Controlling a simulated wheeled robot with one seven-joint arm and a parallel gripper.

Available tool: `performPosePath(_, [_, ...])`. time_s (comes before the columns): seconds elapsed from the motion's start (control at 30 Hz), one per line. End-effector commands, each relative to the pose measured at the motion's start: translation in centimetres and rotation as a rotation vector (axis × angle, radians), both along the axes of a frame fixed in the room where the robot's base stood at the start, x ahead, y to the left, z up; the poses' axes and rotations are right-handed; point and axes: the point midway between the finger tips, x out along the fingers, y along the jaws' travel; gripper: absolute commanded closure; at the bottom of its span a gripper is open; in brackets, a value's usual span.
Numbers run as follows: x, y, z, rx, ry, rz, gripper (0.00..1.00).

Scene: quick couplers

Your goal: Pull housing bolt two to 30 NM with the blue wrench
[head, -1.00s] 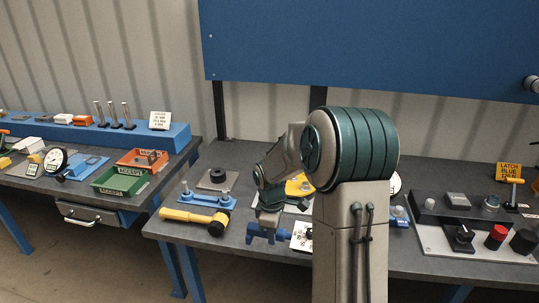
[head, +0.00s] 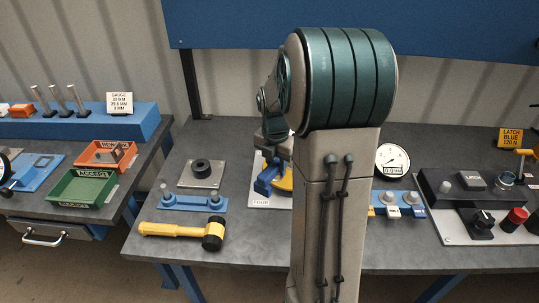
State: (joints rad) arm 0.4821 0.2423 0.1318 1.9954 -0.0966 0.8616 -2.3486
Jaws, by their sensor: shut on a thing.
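My gripper (head: 272,163) is at the end of my arm, left of the arm's large upper joint and mostly behind it. It is shut on a blue piece, which looks like the blue wrench (head: 265,184); only part of it shows. The wrench is over a pale plate (head: 258,202) marked FOUR, beside a yellow part (head: 285,182) that looks like the housing. My arm covers the rest of the plate and housing. Bolt two cannot be made out, nor whether the wrench touches a bolt.
A yellow mallet (head: 178,230) lies at the bench's left front, before a blue bar (head: 190,203) and a grey plate with a black ring (head: 201,167). Right of my arm stand a round dial (head: 392,160), a blue rack (head: 380,209) and a control panel (head: 455,217).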

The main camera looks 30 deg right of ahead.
Motion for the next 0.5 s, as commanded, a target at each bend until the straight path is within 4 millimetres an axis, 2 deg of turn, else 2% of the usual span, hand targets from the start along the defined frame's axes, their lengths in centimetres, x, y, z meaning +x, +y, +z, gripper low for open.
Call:
performPosePath(0.43, [0.16,0.43,0.21,-0.004,-0.003,0.018,1.0])
performPosePath(0.5, [0.16,0.39,-0.38,-0.004,-0.003,0.016,1.0])
